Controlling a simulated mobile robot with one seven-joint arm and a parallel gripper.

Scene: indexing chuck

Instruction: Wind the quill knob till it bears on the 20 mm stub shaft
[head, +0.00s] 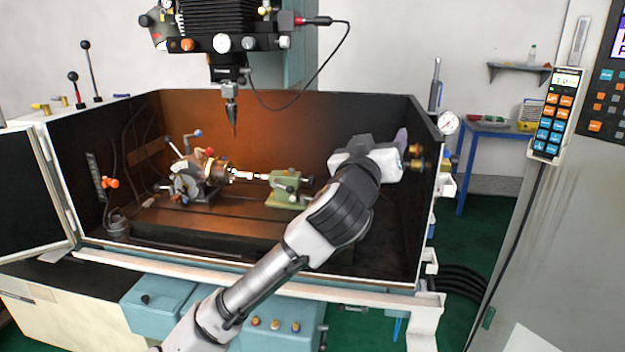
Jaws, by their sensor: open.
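The indexing chuck (192,182) sits on the machine table inside the enclosure. A bright stub shaft (245,176) sticks out to the right from its jaws. A green tailstock (285,190) stands to the right, its slim quill (264,177) pointing at the shaft. Whether quill and shaft touch is too small to tell. A small dark knob (308,181) on the tailstock's right side appears to be the quill knob. My gripper (352,158) is above and to the right of it, apart from it and holding nothing visible. Its fingertips are hard to make out.
The spindle head with a pointed tool (232,110) hangs above the chuck. The enclosure's right wall (425,190) is close to my gripper. Its front edge (250,278) runs below my arm. A pendant (552,115) hangs at the right. The bed's middle is open above the chuck and tailstock.

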